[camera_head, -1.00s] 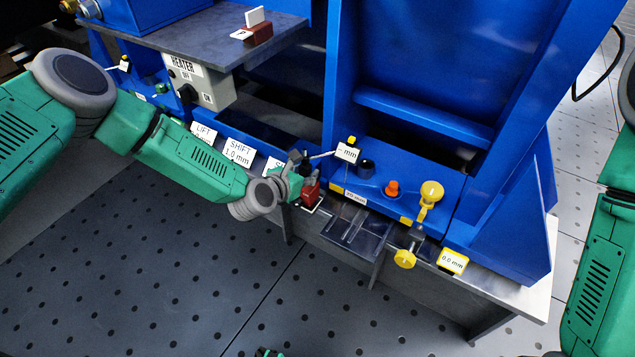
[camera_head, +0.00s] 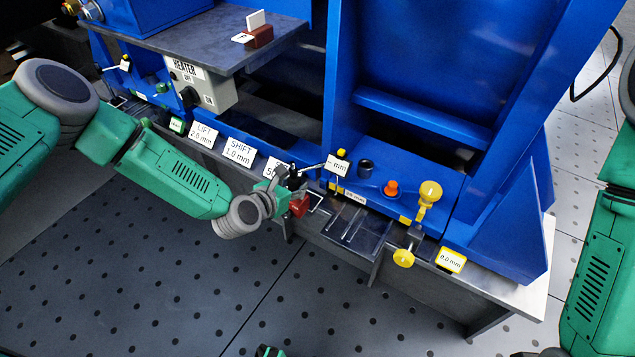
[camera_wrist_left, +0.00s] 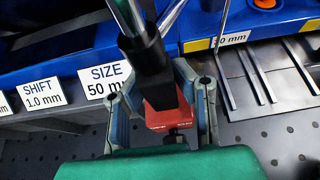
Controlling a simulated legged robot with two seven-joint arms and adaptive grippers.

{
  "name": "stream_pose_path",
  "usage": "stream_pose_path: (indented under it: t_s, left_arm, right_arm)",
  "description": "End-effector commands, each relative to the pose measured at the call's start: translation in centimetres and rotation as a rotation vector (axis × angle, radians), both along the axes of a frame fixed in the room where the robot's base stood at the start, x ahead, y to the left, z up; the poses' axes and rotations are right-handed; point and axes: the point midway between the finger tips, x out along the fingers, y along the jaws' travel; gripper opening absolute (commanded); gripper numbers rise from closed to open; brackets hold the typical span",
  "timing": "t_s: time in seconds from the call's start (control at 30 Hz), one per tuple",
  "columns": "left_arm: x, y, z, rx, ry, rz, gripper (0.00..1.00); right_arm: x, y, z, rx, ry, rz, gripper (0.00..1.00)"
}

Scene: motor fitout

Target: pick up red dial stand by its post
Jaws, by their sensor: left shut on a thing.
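The red dial stand has a red block base (camera_head: 299,206), a dark post and a thin arm carrying a white "mm" card (camera_head: 337,166). My left gripper (camera_head: 283,187) is shut on its post. The base hangs just left of a white outlined spot (camera_head: 318,203) on the bench ledge, seemingly raised. In the left wrist view the black post (camera_wrist_left: 150,70) stands between the fingers (camera_wrist_left: 160,95), with the red base (camera_wrist_left: 168,116) beyond. The post is partly hidden by the gripper in the head view.
A blue machine frame (camera_head: 430,130) stands behind the ledge. White cards for lift, shift (camera_head: 238,151) and size lie to the left. A slotted dark tray (camera_head: 357,228), yellow-knobbed clamp (camera_head: 403,258) and orange knob (camera_head: 390,187) are to the right. A heater box (camera_head: 205,88) overhangs at upper left.

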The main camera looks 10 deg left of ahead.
Motion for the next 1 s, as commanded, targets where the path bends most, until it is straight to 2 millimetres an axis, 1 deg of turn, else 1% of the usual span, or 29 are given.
stream_pose_path:
  t_s: [0.03, 0.5, 0.77, 1.0]
  left_arm:
    - [-0.1, 0.0, 0.3, -0.003, -0.005, 0.001, 0.0]
    - [-2.3, 0.8, 0.3, -0.002, -0.007, 0.0, 0.0]
    - [-2.8, 1.1, 0.4, -0.002, -0.007, 0.001, 0.0]
    - [-3.7, 1.4, 1.5, -0.003, -0.005, 0.001, 0.0]
  right_arm:
    - [0.0, 0.0, 0.1, 0.0, 0.0, 0.0, 0.4]
    - [0.0, 0.0, 0.6, 0.0, 0.0, 0.0, 0.4]
    - [0.0, 0.0, 0.7, 0.0, 0.0, 0.0, 0.4]
    - [0.0, 0.0, 1.8, 0.0, 0.0, 0.0, 0.4]
